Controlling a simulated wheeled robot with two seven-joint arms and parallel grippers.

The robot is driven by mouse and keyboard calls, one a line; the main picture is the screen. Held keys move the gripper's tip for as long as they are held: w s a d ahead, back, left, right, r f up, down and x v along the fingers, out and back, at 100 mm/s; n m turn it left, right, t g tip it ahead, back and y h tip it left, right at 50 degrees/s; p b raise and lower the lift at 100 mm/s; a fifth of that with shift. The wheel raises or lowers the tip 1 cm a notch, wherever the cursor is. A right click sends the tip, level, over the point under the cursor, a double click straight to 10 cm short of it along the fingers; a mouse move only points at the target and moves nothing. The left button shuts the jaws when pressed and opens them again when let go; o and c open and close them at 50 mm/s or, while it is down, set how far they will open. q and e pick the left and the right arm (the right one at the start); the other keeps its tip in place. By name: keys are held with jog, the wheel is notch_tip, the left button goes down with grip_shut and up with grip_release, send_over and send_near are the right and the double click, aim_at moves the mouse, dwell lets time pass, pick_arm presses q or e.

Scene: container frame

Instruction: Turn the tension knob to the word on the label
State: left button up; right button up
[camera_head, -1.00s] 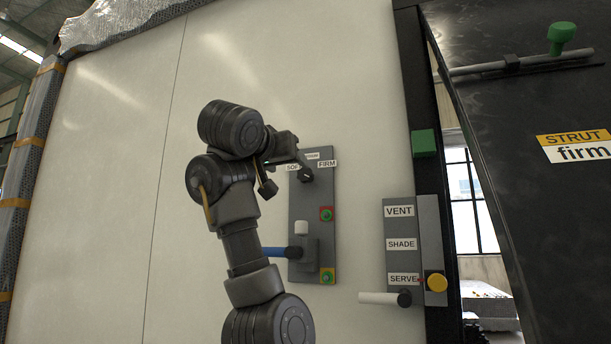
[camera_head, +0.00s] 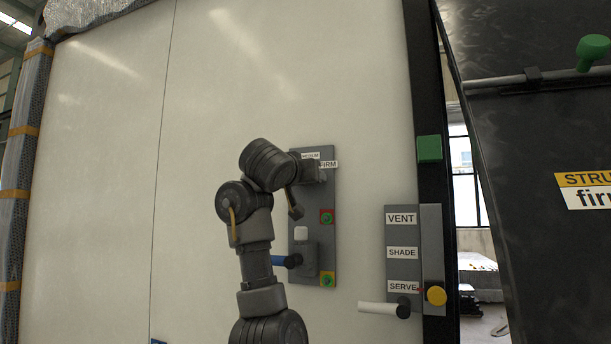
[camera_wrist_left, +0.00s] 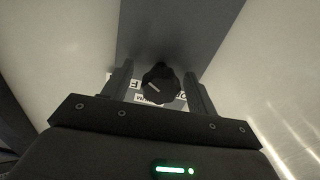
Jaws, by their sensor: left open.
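The tension knob (camera_wrist_left: 160,84) is black with a white mark, on a grey panel (camera_head: 326,250) fixed to the pale wall. In the wrist view it sits between the two fingers of my left gripper (camera_wrist_left: 158,88), which is open around it with small gaps at the sides. In the head view my left gripper (camera_head: 314,173) hides the knob. The word signs MEDIUM (camera_head: 311,156) and FIRM (camera_head: 329,164) show above it; the SOFT sign is hidden. I cannot tell which word the mark faces. The label (camera_head: 590,191) on the dark panel at right reads STRUT, firm, partly cut off.
A VENT, SHADE, SERVE panel (camera_head: 402,233) with a white handle (camera_head: 378,308) stands to the right. The wall left of my arm is clear.

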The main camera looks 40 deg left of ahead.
pick_arm(q)
jog(key=shift+s, duration=0.1)
jog(key=c, duration=1)
jog(key=shift+f+m+b, duration=0.15)
jog(key=shift+m+b, duration=1.05)
jog(key=shift+b, duration=0.05)
jog(key=m+b, duration=0.2)
jog(key=shift+m, duration=0.3)
jog(key=m+b, duration=0.1)
jog(key=m, duration=0.2)
jog(key=shift+b, duration=0.4)
jog(key=shift+r+m+b, duration=0.2)
jog(key=shift+m+b, duration=0.45)
jog(key=shift+m, duration=1.25)
